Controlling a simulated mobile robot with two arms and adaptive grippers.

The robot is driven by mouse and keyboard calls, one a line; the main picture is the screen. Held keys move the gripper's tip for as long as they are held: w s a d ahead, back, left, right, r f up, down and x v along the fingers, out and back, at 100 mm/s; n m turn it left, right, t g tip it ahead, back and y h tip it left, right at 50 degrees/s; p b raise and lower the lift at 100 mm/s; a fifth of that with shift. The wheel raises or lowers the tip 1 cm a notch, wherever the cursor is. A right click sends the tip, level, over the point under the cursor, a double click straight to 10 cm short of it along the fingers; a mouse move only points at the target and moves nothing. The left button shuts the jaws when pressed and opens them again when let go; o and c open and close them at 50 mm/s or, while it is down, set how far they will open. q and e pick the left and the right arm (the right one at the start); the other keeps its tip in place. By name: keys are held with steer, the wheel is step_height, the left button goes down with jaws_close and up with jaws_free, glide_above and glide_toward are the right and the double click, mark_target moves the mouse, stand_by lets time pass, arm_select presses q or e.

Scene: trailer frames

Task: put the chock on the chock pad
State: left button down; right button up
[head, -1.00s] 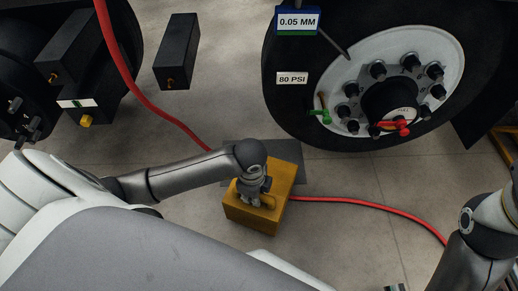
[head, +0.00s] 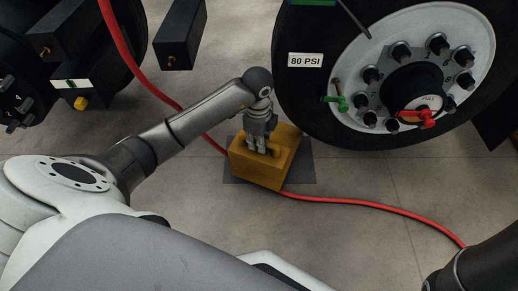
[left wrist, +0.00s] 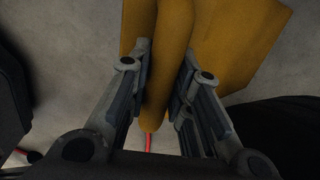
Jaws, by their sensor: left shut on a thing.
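The chock (head: 258,171) is a yellow-brown block with a bar-like handle on top. My left gripper (head: 259,148) is shut on this handle from above. In the left wrist view, the handle (left wrist: 168,70) lies between the two fingers, with the chock body (left wrist: 232,45) behind it. The chock pad (head: 305,168) is a flat dark grey sheet on the floor. It shows at both sides of the chock, which covers its middle and part of its near edge in the head view. I cannot tell whether the chock touches the pad or hangs above it. My right gripper is out of view.
A red hose (head: 370,205) runs along the floor past the chock and pad. A large wheel (head: 415,90) with a white hub stands close behind, at the right. Black boxes (head: 180,35) are at the upper left.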

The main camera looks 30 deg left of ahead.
arm_select(q)
steer(key=shift+f+b, duration=1.7)
steer(key=shift+b, duration=0.05)
steer(key=c, duration=1.3)
jaws_free()
